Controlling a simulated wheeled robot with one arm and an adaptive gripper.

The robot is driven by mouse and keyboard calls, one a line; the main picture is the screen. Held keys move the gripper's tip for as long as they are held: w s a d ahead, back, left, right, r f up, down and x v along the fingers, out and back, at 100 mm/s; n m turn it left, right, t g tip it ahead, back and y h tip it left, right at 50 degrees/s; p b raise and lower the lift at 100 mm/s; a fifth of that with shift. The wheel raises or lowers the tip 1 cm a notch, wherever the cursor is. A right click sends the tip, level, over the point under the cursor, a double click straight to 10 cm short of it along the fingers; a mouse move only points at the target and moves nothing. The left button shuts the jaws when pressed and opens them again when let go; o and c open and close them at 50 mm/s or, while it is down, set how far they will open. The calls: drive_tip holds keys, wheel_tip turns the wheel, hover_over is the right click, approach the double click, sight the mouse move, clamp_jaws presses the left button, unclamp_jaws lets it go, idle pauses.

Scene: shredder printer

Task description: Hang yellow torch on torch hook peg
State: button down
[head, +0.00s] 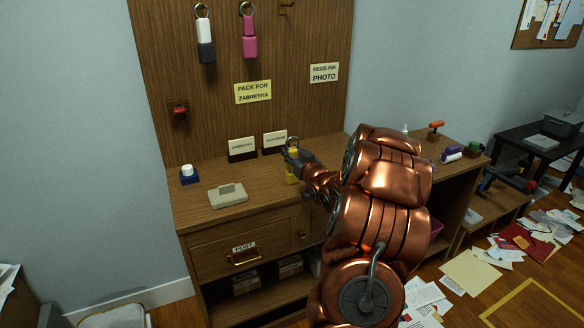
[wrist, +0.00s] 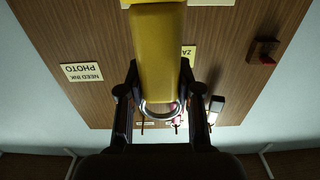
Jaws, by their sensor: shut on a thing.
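The yellow torch (wrist: 160,45) is held between the fingers of my gripper (wrist: 158,80), with its metal ring (wrist: 160,109) toward the palm in the wrist view. In the head view, my gripper (head: 292,158) is above the desk top, and the torch (head: 291,179) is mostly hidden behind it, its ring showing at the top. A bare brass hook peg (head: 287,7) is on the wooden board at the top edge. A white-and-black torch (head: 205,38) and a pink torch (head: 249,36) hang by rings on its left.
The wooden board (head: 270,60) carries a yellow sign (head: 253,92), a white sign (head: 324,72) and a red switch (head: 180,112). Two name cards, a blue-and-white item (head: 189,174) and a beige device (head: 228,195) stand on the desk. Papers litter the floor at right.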

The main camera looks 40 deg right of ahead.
drive_tip(key=shift+r, duration=0.15)
idle(0.3)
drive_tip(key=shift+r, duration=1.75)
drive_tip(key=shift+s+a+f, duration=0.1)
drive_tip(key=shift+s+a, duration=0.25)
drive_tip(key=shift+a, duration=0.05)
drive_tip(key=s+a+r+b, duration=0.1)
drive_tip(key=s+a+b, duration=0.8)
drive_tip(key=s+a, duration=0.1)
drive_tip(key=shift+a+r, duration=0.2)
drive_tip(key=shift+a, duration=0.35)
drive_tip(key=shift+a, duration=0.1)
